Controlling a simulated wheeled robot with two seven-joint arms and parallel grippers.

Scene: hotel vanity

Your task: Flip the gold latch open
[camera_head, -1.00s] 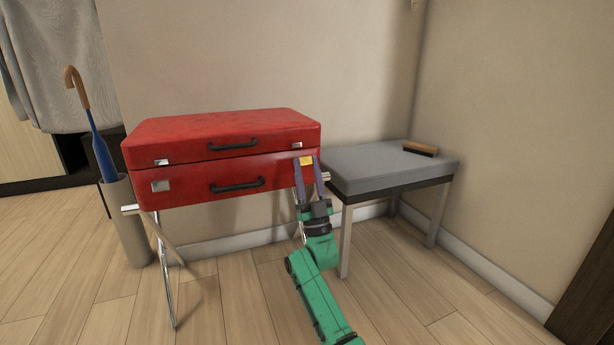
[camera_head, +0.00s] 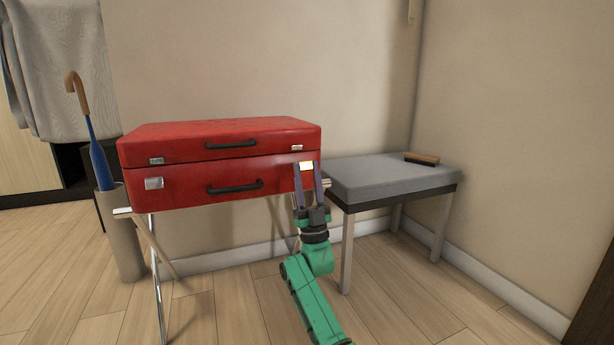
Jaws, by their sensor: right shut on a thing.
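The red suitcase (camera_head: 190,179) lies shut on a folding stand, its front facing me. The gold latch (camera_head: 307,166) is at the right end of its front face, just below the lid seam. My right gripper (camera_head: 307,172) comes from below, with its two fingers on either side of the latch, shut on it. The fingers hide part of the latch's sides. A silver latch (camera_head: 154,183) is at the left end of the front. My left gripper is out of view.
A grey-topped bench (camera_head: 385,178) stands close to the right of my right gripper, with a wooden brush (camera_head: 421,159) on it. An umbrella (camera_head: 100,165) stands in a holder (camera_head: 121,235) at left. The floor in front is clear.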

